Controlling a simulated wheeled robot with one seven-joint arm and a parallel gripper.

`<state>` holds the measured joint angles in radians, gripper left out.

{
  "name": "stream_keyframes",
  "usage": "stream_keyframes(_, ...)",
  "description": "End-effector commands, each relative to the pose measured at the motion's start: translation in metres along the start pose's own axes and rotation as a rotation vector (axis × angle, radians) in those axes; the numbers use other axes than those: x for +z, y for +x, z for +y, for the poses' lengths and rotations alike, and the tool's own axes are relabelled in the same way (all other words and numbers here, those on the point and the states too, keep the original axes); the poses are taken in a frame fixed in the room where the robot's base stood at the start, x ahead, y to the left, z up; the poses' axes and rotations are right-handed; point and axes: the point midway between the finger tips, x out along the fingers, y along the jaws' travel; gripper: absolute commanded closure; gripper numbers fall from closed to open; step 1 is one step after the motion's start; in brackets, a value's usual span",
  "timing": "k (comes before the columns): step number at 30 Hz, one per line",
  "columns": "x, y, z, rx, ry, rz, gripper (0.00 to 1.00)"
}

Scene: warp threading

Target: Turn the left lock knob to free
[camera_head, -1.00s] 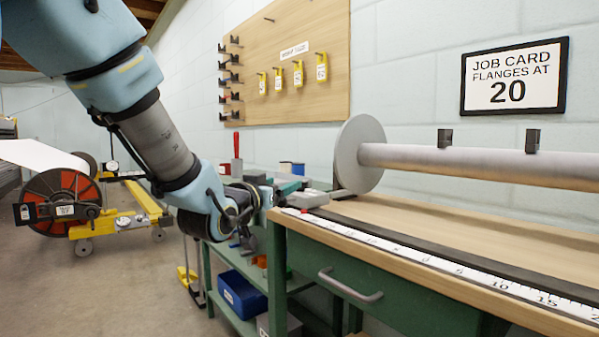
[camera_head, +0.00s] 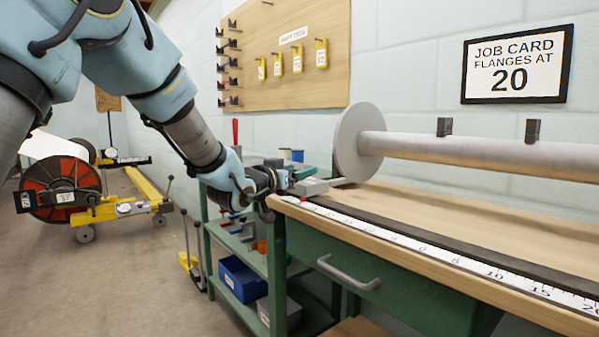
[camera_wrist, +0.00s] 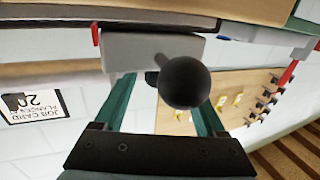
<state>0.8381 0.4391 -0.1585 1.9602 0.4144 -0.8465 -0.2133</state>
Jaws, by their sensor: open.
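The left lock knob, a black ball (camera_wrist: 186,82), fills the middle of the wrist view. It is on a grey block (camera_wrist: 140,48) at the left end of the bench; the block (camera_head: 312,187) also shows in the head view. My gripper (camera_wrist: 160,92) is open, with one green finger on each side of the ball in the wrist picture. I cannot tell whether either finger touches it. In the head view my gripper (camera_head: 290,181) is at the block's left side and hides the knob.
A grey flange disc (camera_head: 358,145) and long shaft (camera_head: 480,151) stand above the bench top (camera_head: 450,222). A white ruler strip (camera_head: 430,252) runs along its front. A green shelf cart (camera_head: 225,235) stands behind my gripper. A job card (camera_head: 516,65) reads "FLANGES AT 20".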

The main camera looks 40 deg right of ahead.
Motion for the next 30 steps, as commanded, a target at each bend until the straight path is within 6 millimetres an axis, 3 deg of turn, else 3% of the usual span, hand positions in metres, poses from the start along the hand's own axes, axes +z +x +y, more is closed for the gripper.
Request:
stream_keyframes(12,-0.0002,0.0072,0.0003,0.0,0.0,0.0,0.3)
stream_keyframes(30,-0.0002,0.007,0.0003,0.0,0.0,0.0,0.97)
